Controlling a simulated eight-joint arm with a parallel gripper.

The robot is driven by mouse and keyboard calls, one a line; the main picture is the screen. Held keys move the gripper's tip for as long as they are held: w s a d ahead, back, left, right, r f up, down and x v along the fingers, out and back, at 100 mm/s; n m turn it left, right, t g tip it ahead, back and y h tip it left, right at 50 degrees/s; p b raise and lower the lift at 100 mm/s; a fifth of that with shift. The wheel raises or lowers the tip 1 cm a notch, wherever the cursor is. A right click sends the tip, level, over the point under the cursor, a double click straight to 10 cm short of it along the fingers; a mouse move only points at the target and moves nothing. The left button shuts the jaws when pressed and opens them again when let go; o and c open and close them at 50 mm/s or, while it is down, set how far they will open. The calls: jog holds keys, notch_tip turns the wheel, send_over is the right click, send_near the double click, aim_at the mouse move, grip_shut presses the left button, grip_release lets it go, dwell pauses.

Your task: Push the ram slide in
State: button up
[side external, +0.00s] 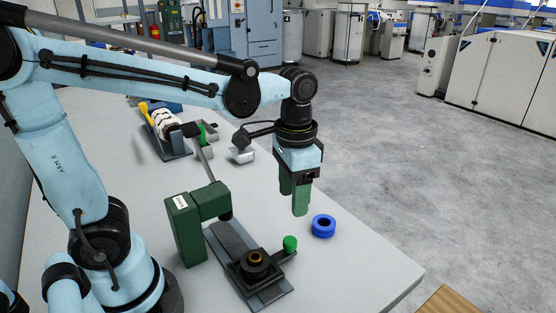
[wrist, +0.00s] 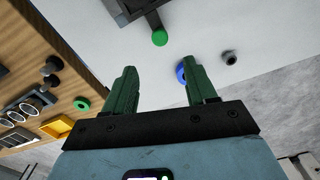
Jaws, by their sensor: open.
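A green press (side external: 185,230) with a grey lever stands on the table. In front of it is a grey base plate (side external: 229,238) carrying a dark block with a bronze ring (side external: 256,262). A dark slide with a green knob (side external: 289,243) sticks out from the block's right side; I take this as the ram slide. The knob also shows in the wrist view (wrist: 159,38), beyond my fingertips. My gripper (side external: 293,200) is open and empty, pointing down above the table, behind and apart from the knob. Both fingers show in the wrist view (wrist: 160,85).
A blue ring (side external: 323,226) lies on the table right of the knob; in the wrist view one finger partly hides it. A small grey cylinder (wrist: 229,57) stands near it there. Another fixture with a yellow handle (side external: 147,113) is farther back. The table's right edge is clear.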

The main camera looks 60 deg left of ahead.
aim_at(291, 239)
jog(key=shift+f, duration=5.45)
jog(key=shift+c, duration=0.4)
grip_shut()
